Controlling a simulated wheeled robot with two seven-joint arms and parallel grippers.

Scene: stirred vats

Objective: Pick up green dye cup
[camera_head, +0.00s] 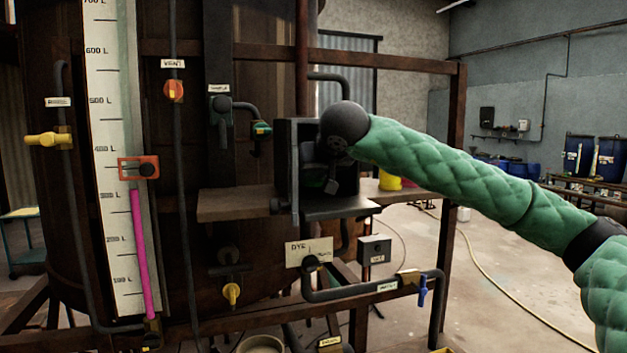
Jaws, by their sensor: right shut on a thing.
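My right arm comes in from the right in green quilted sleeves. Its dark gripper (331,184) is inside or just in front of the dark open-fronted box (288,165) on the vat's frame. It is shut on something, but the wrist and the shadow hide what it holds. I cannot make out a green dye cup. A yellow cup-like thing (390,182) stands on the shelf to the right of the box, partly behind my arm. My left gripper is not in view.
A brown shelf (235,204) juts out left of the box. Below are a "DYE" plate (309,252), a grey switch box (375,249) and a pipe with a blue-handled valve (422,290). A rusty post (449,200) stands right. The floor beyond is mostly clear, with hoses.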

